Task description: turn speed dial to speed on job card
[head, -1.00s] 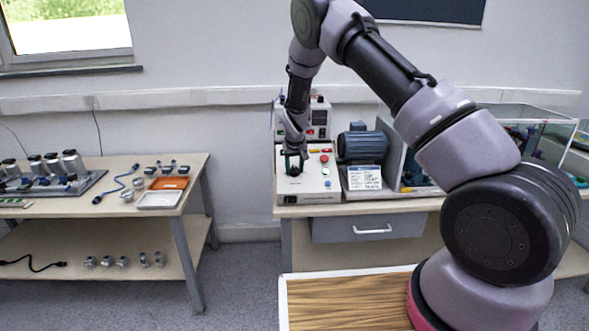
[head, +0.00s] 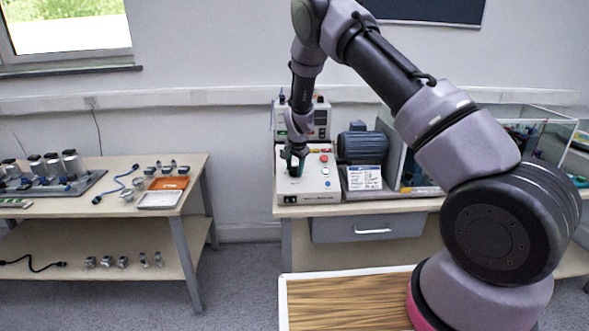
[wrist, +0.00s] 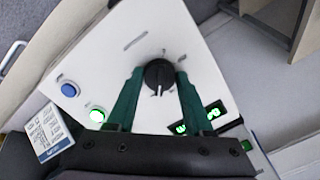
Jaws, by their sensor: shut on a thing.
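The speed dial (wrist: 158,77) is a round black knob with a pale pointer line on the white control box (wrist: 170,40). In the wrist view, the green fingers of my gripper (wrist: 159,73) stand on either side of the dial, shut on it. The pointer faces the lower side of that picture. A green lit display (wrist: 200,118) is partly behind the right finger; its digits are unreadable. The job card (wrist: 47,132) shows at the left, its print too small to read. In the head view, my gripper (head: 294,168) hides the dial, and the card (head: 366,178) stands right of the box.
On the box are a blue button (wrist: 69,90) and a lit green button (wrist: 97,115). A blue motor (head: 362,145) stands behind the card, beside a clear-walled case (head: 530,120). A second bench (head: 115,210) at left holds small parts and trays.

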